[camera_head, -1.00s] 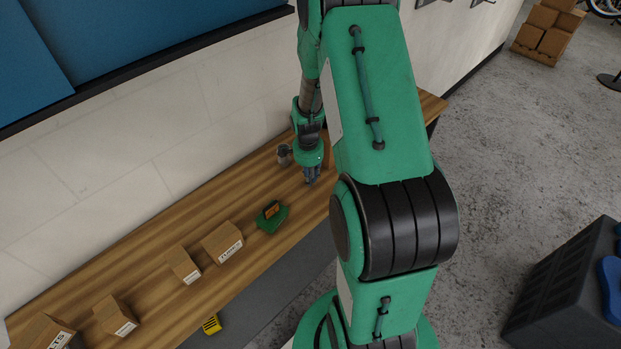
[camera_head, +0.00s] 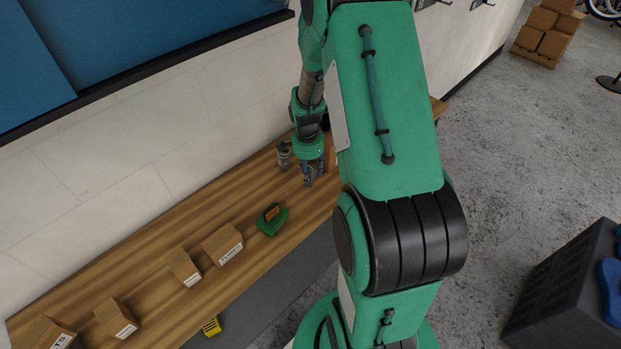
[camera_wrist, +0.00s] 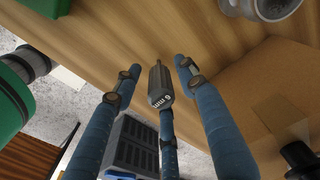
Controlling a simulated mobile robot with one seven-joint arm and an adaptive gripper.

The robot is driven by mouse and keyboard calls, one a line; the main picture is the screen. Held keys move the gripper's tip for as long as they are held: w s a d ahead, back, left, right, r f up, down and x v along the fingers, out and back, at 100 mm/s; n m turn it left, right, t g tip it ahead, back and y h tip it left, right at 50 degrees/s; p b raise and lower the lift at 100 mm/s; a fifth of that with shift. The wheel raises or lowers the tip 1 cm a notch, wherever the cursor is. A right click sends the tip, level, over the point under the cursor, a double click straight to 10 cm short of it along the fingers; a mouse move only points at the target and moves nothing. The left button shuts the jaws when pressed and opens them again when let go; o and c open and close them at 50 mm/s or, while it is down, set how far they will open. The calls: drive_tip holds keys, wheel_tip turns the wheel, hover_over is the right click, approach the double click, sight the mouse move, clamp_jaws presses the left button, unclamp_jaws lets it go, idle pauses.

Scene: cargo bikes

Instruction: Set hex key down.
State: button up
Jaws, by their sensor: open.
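The hex key (camera_wrist: 158,86) shows in the wrist view as a grey tool with a dark pointed tip and a size marking on its near end. It is against or just above the wooden bench (camera_head: 150,240); I cannot tell whether it touches. My gripper (camera_wrist: 158,70) has blue fingers spread open around it, one on each side and one behind its near end. In the head view my gripper (camera_head: 314,178) is low over the far part of the bench. I cannot make out the hex key there.
A metal part (camera_head: 284,155) stands left of my gripper, and a cardboard box (camera_wrist: 265,90) is close on the right in the wrist view. A green item (camera_head: 271,220) and several small boxes (camera_head: 222,244) lie along the bench. Bare wood lies between the gripper and the green item.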

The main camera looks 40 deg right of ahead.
drive_tip(key=r, duration=0.7)
drive_tip(key=shift+a+r, duration=0.3)
drive_tip(key=shift+a+r, duration=0.1)
drive_tip(key=shift+r, duration=0.1)
drive_tip(key=s+a+r+n+t, duration=0.3)
drive_tip(key=a+r+n, duration=0.6)
drive_tip(key=a+r, duration=1.05)
drive_tip(key=s+a+r+n+t, duration=0.2)
drive_tip(key=s+a+r+n, duration=0.7)
drive_tip(key=s, duration=0.6)
drive_tip(key=a+r, duration=0.2)
drive_tip(key=a, duration=0.1)
drive_tip(key=shift+a+t+y, duration=0.3)
drive_tip(key=shift+a, duration=0.05)
